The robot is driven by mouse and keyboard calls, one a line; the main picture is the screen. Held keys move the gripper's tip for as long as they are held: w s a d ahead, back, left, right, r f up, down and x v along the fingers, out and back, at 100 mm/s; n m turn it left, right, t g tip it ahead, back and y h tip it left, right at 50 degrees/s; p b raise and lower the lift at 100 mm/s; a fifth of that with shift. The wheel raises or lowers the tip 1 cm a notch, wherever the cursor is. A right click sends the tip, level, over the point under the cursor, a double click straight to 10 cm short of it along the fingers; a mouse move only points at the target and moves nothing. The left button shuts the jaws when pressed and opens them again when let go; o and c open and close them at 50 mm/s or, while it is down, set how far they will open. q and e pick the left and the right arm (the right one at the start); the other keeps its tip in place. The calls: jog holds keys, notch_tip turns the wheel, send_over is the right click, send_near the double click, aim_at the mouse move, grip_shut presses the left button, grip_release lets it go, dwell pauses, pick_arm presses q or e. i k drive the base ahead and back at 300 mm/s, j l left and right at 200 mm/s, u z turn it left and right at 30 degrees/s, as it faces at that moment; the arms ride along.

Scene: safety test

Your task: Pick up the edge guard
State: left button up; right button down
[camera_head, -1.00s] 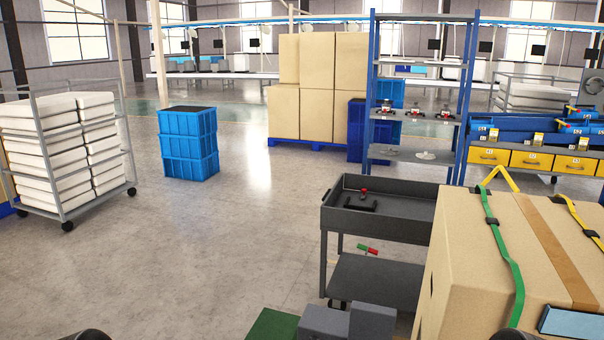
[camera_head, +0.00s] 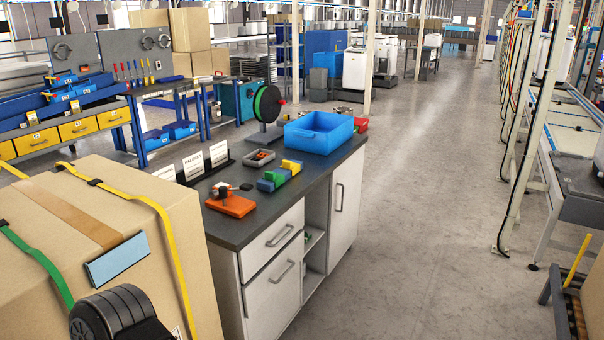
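A flat blue-grey piece (camera_head: 118,260) sits at the near edge of a large cardboard box (camera_head: 195,250) at lower left, between a green strap and a yellow strap. It may be the edge guard, but I cannot tell for certain. A black ridged part, likely of my own arm, shows at the bottom left, just in front of the box and below the blue-grey piece. No fingertips of either gripper show.
A dark-topped workbench (camera_head: 262,215) stands right of the box, with a blue bin (camera_head: 318,133), an orange tool (camera_head: 231,203) and coloured blocks (camera_head: 277,177). Open floor (camera_head: 420,220) lies to its right, then a conveyor line. Yellow drawers (camera_head: 78,128) are at far left.

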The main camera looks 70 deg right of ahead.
aim_at(278, 179)
jog(key=z, duration=2.35)
